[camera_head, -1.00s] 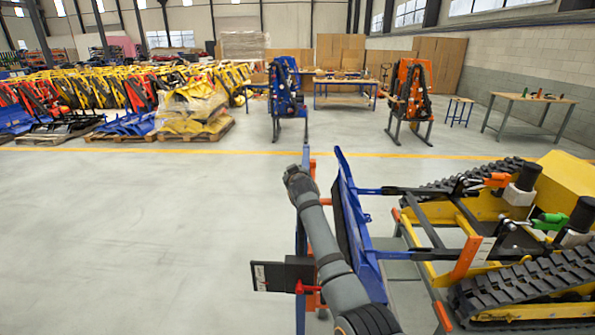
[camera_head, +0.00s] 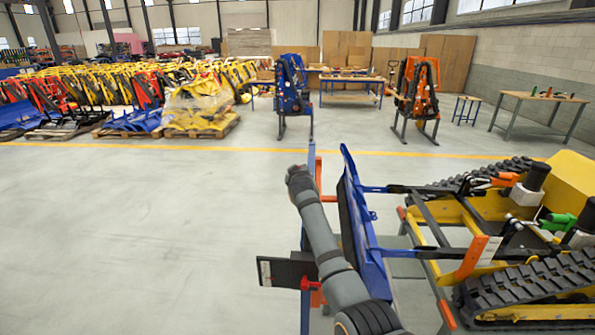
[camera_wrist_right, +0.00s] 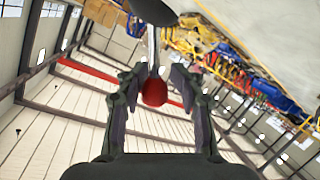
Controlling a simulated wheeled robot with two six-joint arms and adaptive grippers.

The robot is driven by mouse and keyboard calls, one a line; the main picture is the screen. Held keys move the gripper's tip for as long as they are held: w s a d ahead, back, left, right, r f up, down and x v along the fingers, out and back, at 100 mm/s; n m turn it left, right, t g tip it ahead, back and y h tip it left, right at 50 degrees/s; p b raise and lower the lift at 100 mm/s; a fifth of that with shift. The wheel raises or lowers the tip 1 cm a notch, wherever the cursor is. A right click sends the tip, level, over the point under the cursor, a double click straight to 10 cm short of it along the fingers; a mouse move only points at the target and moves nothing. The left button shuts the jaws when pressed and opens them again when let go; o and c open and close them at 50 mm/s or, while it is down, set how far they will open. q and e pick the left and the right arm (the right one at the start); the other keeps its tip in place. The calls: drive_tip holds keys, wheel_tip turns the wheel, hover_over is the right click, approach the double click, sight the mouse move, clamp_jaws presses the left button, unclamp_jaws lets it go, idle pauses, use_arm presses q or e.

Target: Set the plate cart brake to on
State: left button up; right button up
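The plate cart stands in the head view as a blue post (camera_head: 305,312) with orange-red parts and a large blue plate (camera_head: 372,262). A black panel (camera_head: 285,271) sticks out to the left of the post. In the right wrist view a red knob (camera_wrist_right: 154,92) on a grey lever (camera_wrist_right: 152,48) lies between the fingers of my right gripper (camera_wrist_right: 158,88). The fingers are open, apart, with the knob between them and not visibly clamped. My left gripper is not in view.
A yellow tracked carrier (camera_head: 560,175) with black tracks stands at the right, beside the blue plate. Blue (camera_head: 291,95) and orange (camera_head: 417,90) units on stands, and a workbench (camera_head: 540,97), are farther back. The floor on the left is clear.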

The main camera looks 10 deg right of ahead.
drive_tip(key=shift+o, duration=0.8)
drive_tip(key=shift+s+r, duration=0.15)
drive_tip(key=shift+r, duration=0.25)
drive_tip(key=d+v, duration=0.1)
drive_tip(key=v, duration=0.6)
drive_tip(key=shift+s+a, duration=0.2)
drive_tip(key=shift+a, duration=0.35)
drive_tip(key=shift+f, duration=0.1)
